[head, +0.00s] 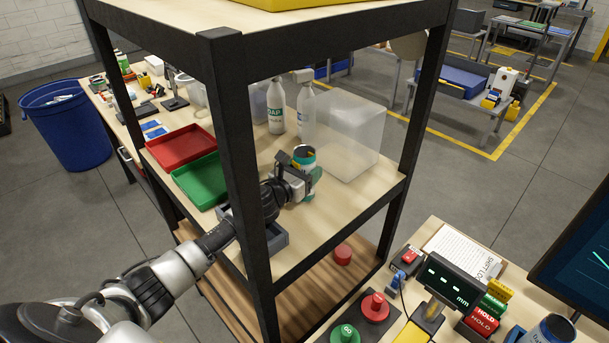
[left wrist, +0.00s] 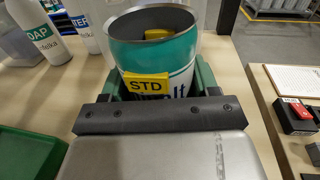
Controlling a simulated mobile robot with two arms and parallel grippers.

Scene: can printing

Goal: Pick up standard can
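The standard can (head: 304,155) is an open-topped white and teal can on the wooden shelf board. In the left wrist view the can (left wrist: 155,55) is upright, with a yellow "STD" label facing me and something yellow inside. My left gripper (head: 303,178) reaches it from the front left, past the dark shelf post. In the left wrist view the green fingers of my left gripper (left wrist: 160,85) stand on both sides of the can, very near or touching it. Whether they grip it I cannot tell. The can's base is hidden. My right gripper is not in view.
A red tray (head: 180,147) and a green tray (head: 202,180) lie left. Dark shelf posts (head: 245,160) flank the opening. A desk with buttons (head: 372,306) is front right.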

